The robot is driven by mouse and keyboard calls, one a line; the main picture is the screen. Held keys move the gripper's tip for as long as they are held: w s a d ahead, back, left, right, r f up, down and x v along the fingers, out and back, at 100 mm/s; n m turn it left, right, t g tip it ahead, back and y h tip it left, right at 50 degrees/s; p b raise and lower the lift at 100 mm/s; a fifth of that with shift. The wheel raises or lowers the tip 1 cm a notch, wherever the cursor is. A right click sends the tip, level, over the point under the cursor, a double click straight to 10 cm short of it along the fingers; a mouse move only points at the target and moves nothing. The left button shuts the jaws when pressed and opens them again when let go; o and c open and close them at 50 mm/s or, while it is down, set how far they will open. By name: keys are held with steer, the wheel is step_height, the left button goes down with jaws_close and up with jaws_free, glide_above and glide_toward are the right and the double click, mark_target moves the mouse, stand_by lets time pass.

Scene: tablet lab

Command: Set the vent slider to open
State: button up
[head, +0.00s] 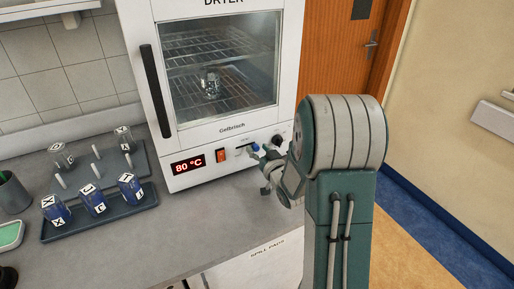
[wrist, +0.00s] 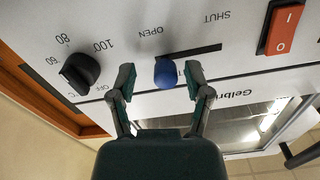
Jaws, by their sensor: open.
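The vent slider's blue knob (wrist: 165,72) is on the white dryer's front panel, under the glass door. In the wrist view, which shows the panel upside down, it sits at the OPEN end of its dark slot (wrist: 205,50). The bare slot runs from it toward SHUT. My gripper (wrist: 160,75) is open, with one finger on each side of the knob and a visible gap to both. In the head view the blue knob (head: 255,147) shows just beside my gripper (head: 266,157), which partly hides the panel there.
A black temperature dial (wrist: 80,73) and a red rocker switch (wrist: 281,27) flank the slider. The display (head: 188,165) reads 80 °C. Racks with labelled jars (head: 93,200) stand on the bench at left. The bench (head: 195,225) before the dryer is clear.

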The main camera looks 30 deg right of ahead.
steer(key=s, duration=1)
steer(key=shift+s, duration=0.4)
steer(key=shift+d, duration=0.1)
steer(key=s+a+r+g+h, duration=0.3)
steer(key=s+a+r+g, duration=0.1)
steer(key=a+r+g, duration=0.3)
steer(key=s+a+r+n+g+y, duration=0.1)
steer(key=s+a+g, duration=0.1)
steer(key=s+a, duration=0.3)
steer(key=s+a+r+n+g+y, duration=0.1)
steer(key=s+a+g+y, duration=0.1)
steer(key=s, duration=0.8)
steer(key=a+g, duration=0.1)
steer(key=a, duration=0.1)
steer(key=shift+s+a+r, duration=0.15)
steer(key=shift+s+a, duration=0.05)
steer(key=shift+a, duration=0.15)
